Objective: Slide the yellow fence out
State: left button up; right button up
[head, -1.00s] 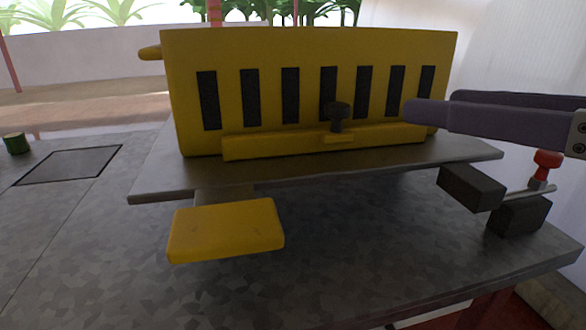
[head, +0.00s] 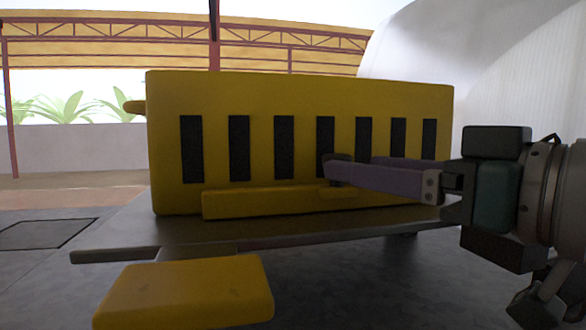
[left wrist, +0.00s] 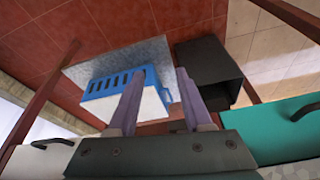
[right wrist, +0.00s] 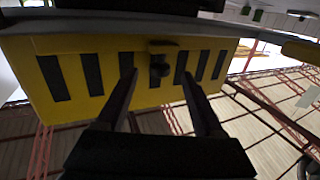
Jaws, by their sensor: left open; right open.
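The yellow fence (head: 300,100) is a wide upright panel with a row of black slots, standing on a grey plate (head: 110,252) in the head view. It also fills the upper part of the right wrist view (right wrist: 65,50). A dark knob (right wrist: 160,69) sits on its lower ledge. My right gripper (head: 345,172) is open in front of the fence. In the right wrist view its fingers point at the fence, one on each side of the knob; contact cannot be told. My left gripper (left wrist: 158,78) is open and empty, away from the fence.
A yellow block (head: 185,293) juts out below the plate at the front left. The left wrist view shows a blue slotted panel (left wrist: 120,82) on a grey surface and a black open box (left wrist: 205,65) beside it. Left of the fence is clear.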

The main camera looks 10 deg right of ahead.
aim_at(336, 183)
jog(key=shift+x, duration=1.35)
jog(key=c, duration=0.9)
grip_shut()
